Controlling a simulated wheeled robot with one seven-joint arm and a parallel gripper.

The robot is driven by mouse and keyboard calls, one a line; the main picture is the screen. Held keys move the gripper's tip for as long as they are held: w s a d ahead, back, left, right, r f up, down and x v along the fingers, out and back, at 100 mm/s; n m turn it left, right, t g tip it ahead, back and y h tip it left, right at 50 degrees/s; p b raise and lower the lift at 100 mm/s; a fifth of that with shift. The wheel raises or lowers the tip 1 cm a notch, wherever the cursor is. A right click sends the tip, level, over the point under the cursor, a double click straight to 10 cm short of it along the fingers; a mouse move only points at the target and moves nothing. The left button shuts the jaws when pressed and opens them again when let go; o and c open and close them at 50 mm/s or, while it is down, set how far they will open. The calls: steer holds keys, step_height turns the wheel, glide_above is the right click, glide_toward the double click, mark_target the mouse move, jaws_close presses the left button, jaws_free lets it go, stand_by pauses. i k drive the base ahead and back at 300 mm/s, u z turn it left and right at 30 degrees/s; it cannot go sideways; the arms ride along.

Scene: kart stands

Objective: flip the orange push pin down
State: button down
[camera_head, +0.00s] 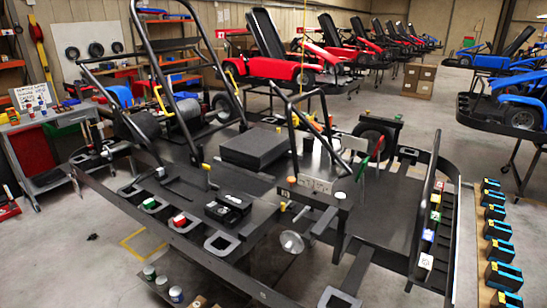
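A bare black kart frame (262,188) stands in the middle of the head view, raised above the floor. A small orange cap (291,180) sits on the grey block near the front crossbar; I cannot tell whether it is the orange push pin. Another small orange spot (367,112) shows at the top of the rear right wheel, and orange parts (316,123) show behind the upright bars. All are too small to tell whether any is up or down. My gripper is not in view.
A row of black boxes with blue tops (503,277) lines the right. Several small cans (162,283) stand below the frame's front. A tool cart (40,150) is at the left. Red and blue karts (300,68) fill the back. Upright roll bars rise over the frame.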

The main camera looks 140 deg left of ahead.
mark_target(292, 179)
steer(key=k, duration=0.3)
steer(key=u, duration=3.7)
steer(key=i, duration=1.4)
steer(key=u, duration=1.6)
